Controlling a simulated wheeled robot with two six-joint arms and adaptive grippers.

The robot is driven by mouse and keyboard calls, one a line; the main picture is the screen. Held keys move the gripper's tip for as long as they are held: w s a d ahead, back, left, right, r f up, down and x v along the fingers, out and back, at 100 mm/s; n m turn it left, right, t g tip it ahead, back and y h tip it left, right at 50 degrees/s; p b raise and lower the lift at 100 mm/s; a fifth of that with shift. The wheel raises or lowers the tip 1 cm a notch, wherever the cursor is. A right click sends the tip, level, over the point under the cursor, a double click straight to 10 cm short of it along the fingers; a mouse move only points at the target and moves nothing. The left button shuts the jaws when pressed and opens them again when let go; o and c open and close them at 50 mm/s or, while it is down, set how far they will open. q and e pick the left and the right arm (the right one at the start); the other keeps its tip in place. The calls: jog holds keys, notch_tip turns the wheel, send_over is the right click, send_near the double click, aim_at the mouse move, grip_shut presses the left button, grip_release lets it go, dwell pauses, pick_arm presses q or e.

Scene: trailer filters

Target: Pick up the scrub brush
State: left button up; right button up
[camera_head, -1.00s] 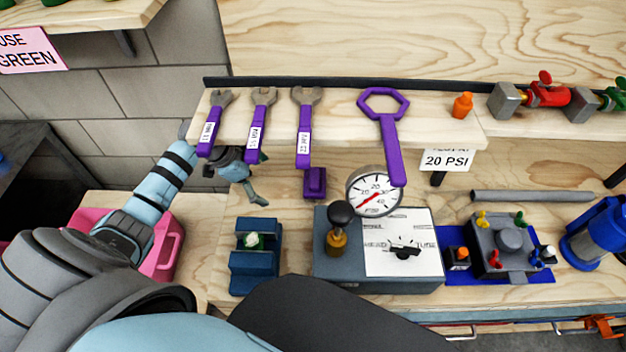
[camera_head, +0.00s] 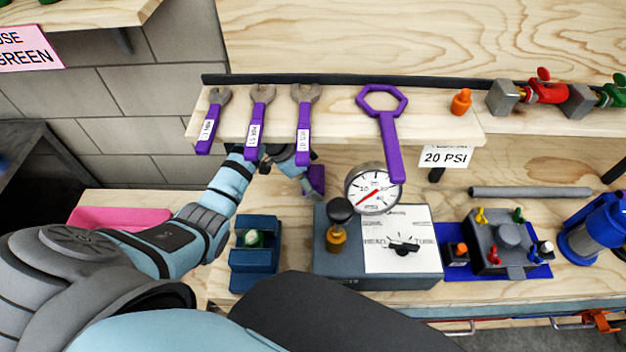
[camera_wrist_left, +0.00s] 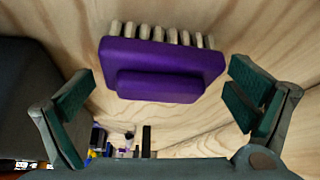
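The scrub brush (camera_wrist_left: 162,66) has a purple body with a raised purple grip and a row of pale bristles along its top edge in the left wrist view. In the head view its purple body (camera_head: 317,179) shows partly, under the wooden shelf. My left gripper (camera_wrist_left: 165,96) is open, with one green-padded finger on each side of the brush and clear gaps to both. In the head view the left gripper (camera_head: 308,172) is beside the brush, partly hidden by the shelf and wrenches. My right gripper is not in view.
The shelf (camera_head: 345,127) above the gripper carries several purple-handled wrenches (camera_head: 304,125). A pressure gauge (camera_head: 374,187) on a grey box (camera_head: 330,268) stands just right of the brush. A pink bin (camera_head: 120,217) is at left.

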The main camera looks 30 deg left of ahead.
pick_arm(q)
jog(key=c, duration=1)
